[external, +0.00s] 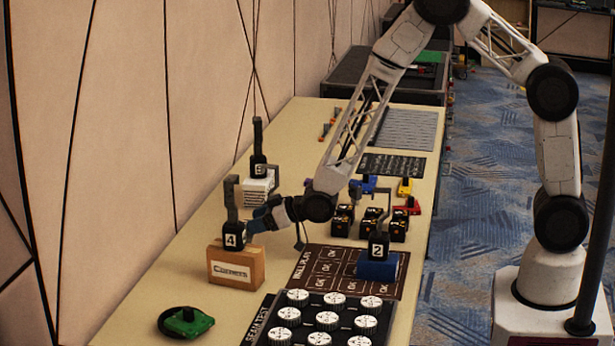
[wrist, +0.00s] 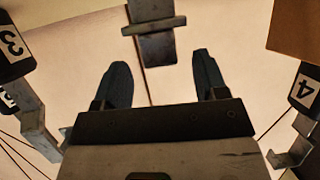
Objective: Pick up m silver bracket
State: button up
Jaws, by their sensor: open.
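Several grey metal brackets stand upright on black numbered bases; I cannot tell which is the m silver bracket. In the external view, one bracket (external: 232,193) rises from the base marked 4, on a wooden block (external: 236,266). Another bracket (external: 258,133) stands farther back, and one (external: 381,207) is on the base marked 2. My gripper (external: 262,216) is close beside the number 4 bracket. In the wrist view, my gripper (wrist: 160,64) is open and empty, its two dark fingers apart. A grey piece with a crossbar (wrist: 154,28) lies just beyond and between the fingertips.
In the wrist view, the base marked 3 (wrist: 14,45) is at the left and the base marked 4 (wrist: 304,90) at the right. A green part (external: 186,322), black-and-yellow cubes (external: 370,224) and a panel of white knobs (external: 326,320) are on the table (external: 150,275).

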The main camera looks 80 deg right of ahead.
jog(key=shift+x, duration=1.55)
jog(key=c, duration=1.1)
